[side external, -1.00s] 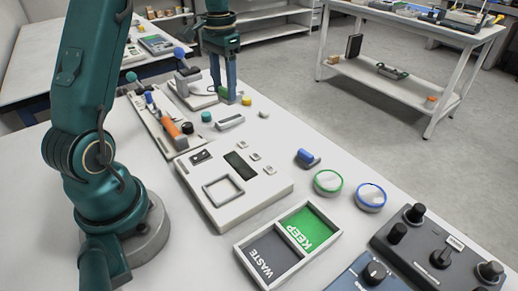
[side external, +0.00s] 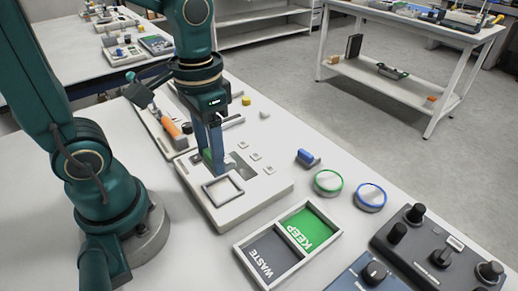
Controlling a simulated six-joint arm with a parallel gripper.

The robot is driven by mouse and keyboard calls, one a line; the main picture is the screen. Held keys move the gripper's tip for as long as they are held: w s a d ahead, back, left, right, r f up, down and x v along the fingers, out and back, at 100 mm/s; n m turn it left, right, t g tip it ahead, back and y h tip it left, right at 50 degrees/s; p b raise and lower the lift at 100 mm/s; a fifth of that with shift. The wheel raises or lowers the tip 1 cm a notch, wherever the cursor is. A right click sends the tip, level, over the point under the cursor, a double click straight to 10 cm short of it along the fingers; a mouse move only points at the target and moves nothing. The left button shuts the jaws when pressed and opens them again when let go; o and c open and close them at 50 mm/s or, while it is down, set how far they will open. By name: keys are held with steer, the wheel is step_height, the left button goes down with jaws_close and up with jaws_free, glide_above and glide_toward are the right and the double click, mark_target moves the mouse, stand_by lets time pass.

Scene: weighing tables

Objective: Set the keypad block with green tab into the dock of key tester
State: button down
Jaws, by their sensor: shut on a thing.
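The key tester (side external: 255,190) is a white box on the table with a raised square dock frame (side external: 222,190) at its near left and small buttons on the right. The dock looks empty. My gripper (side external: 213,163) points down over the tester, just behind the dock frame, and covers part of the tester's dark screen. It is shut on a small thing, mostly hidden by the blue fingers. A green patch (side external: 207,156) shows at the fingers, likely the green tab of the keypad block. I cannot tell its exact height above the tester.
A tray with grey WASTE (side external: 262,257) and green KEEP (side external: 308,228) halves lies in front. A blue-handled item (side external: 307,158), green-ringed (side external: 328,181) and blue-ringed (side external: 370,195) dishes stand to the right. An orange-handled tool (side external: 171,126) lies behind left.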

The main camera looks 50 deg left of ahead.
steer(key=shift+f, duration=2.65)
steer(key=shift+f, duration=0.6)
steer(key=shift+c, duration=0.9)
jaws_free()
